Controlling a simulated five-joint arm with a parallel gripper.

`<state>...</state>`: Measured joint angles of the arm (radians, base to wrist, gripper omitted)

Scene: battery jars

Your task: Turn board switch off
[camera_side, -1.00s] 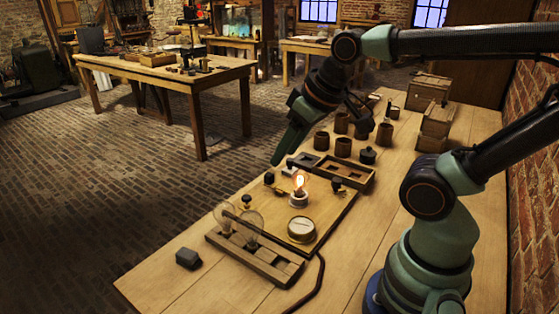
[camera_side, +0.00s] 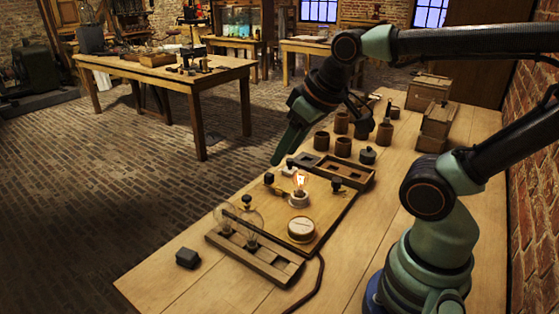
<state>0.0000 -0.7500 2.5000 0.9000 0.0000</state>
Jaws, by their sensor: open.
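The wooden board (camera_side: 270,208) lies on the bench with a lit bulb (camera_side: 300,183) standing on it. A small pale block with a dark knob (camera_side: 289,169) sits at the board's far end; it looks like the switch, but it is too small to tell its lever position. A round white-faced meter (camera_side: 301,229) sits on the near part of the board. My gripper (camera_side: 290,143) is open and points down above the board's far end. Its green finger ends just above and left of the pale block, and I cannot tell whether they touch.
A wooden rack (camera_side: 283,268) with glass globes is along the board's near edge. A dark block (camera_side: 188,258) lies at left. A divided tray (camera_side: 358,179), brown jars (camera_side: 343,147) and wooden crates (camera_side: 428,92) stand beyond. A black cable (camera_side: 320,275) runs toward the front.

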